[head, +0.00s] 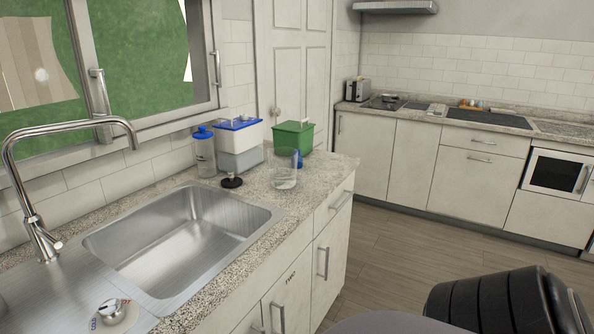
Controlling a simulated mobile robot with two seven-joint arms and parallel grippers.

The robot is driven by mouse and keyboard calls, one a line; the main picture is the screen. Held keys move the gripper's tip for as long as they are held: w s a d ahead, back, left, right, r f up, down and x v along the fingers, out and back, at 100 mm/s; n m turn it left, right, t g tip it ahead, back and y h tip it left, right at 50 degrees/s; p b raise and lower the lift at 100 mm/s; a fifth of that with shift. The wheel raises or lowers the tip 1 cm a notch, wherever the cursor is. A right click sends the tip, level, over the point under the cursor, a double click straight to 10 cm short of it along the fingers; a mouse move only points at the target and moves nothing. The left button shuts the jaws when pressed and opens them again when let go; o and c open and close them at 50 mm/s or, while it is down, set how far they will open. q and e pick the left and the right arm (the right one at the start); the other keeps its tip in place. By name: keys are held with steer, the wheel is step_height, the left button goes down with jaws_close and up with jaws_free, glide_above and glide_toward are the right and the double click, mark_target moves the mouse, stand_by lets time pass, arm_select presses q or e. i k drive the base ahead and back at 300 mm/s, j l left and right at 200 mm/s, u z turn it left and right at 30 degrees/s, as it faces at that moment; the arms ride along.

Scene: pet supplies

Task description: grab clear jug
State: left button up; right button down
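The clear jug (284,172) stands upright on the speckled stone counter (325,168), to the right of the sink and near the counter's corner. It is see-through, and things behind it show through its wall.
A steel sink (180,240) with a tall tap (35,215) fills the counter's left part. Behind the jug stand a blue-capped bottle (204,155), a white-and-grey container (239,150) and a green box (293,137). A black stopper (231,182) sits left of it.

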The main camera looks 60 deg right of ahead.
mark_target(289, 170)
steer(key=l+z, duration=0.1)
steer(key=z, duration=2.95)
steer(key=i+z, duration=0.15)
steer(key=i, duration=0.9)
steer(key=i+l, duration=0.1)
steer(key=i, duration=3.4)
steer(key=j+u, duration=0.05)
